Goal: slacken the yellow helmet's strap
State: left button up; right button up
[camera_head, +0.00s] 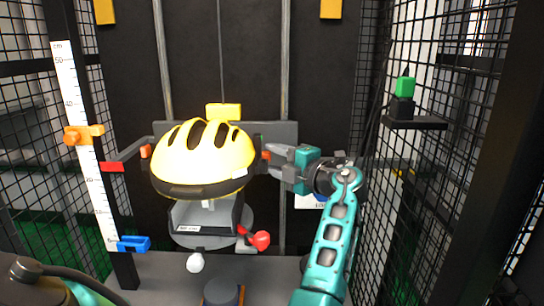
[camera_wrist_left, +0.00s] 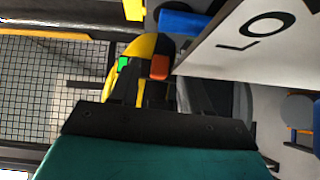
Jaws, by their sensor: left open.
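The yellow helmet (camera_head: 205,152) has dark vent slots and a dark rim. It sits over a grey stand (camera_head: 192,215) in the tower. Small orange blocks show at its left and right edges. In the left wrist view, the helmet (camera_wrist_left: 143,46) appears beyond the dark fingers, with an orange block (camera_wrist_left: 159,67) by the fingertips. Contact cannot be told. I cannot make out the strap clearly.
A red knob (camera_head: 260,240) and white knob (camera_head: 195,262) sit low. A ruler (camera_head: 82,140) stands left. Mesh walls flank both sides.

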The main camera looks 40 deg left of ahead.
pick_arm(q)
jog(key=shift+w+a, duration=0.1)
jog(key=shift+a, duration=0.7)
pick_arm(e)
jog(key=shift+r, duration=0.1)
pick_arm(q)
jog(key=c, duration=0.7)
pick_arm(e)
jog(key=shift+a, duration=0.1)
jog(key=shift+f+b, duration=0.85)
pick_arm(q)
notch_tip(320, 180, up, 4)
jog(key=shift+f, duration=0.1)
jog(key=o, duration=0.7)
jog(key=d, duration=0.7)
jog(key=shift+s+d, duration=0.25)
pick_arm(e)
jog(key=shift+f, duration=0.2)
